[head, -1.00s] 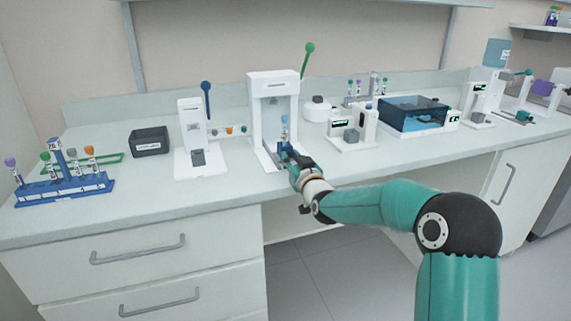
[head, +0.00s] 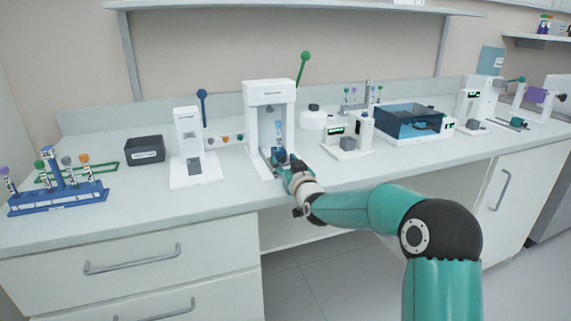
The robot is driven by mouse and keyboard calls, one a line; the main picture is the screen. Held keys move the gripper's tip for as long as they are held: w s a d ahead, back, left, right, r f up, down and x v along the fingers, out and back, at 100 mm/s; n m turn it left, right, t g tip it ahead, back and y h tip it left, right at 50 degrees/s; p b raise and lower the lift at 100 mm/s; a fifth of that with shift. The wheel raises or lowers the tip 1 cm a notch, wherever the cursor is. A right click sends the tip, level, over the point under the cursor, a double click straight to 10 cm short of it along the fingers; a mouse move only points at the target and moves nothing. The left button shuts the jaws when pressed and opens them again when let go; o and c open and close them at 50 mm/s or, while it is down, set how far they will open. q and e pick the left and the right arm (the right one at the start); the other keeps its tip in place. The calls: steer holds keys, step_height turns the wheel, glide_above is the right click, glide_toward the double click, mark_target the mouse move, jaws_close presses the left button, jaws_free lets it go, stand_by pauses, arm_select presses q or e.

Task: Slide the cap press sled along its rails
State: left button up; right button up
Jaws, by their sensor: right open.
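The cap press (head: 254,103) is a white upright frame on the bench with a green-knobbed lever (head: 303,68) at its top right. A capped tube (head: 278,132) stands upright inside its opening, low down by the base. The sled under the tube is mostly hidden by my gripper. My right gripper (head: 280,161) is at the front of the press base, just below and in front of the tube. Its fingers are open, small and dark against the base; I cannot tell whether they touch the sled. My left gripper is out of view.
A white device with a blue lever (head: 186,124) stands left of the press, and a small white device (head: 348,142) stands right. A blue tube rack (head: 58,199), a dark box (head: 145,150) and a blue-lidded case (head: 410,119) are farther out.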

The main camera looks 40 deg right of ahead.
steer(key=v, duration=1.2)
steer(key=shift+f, duration=0.1)
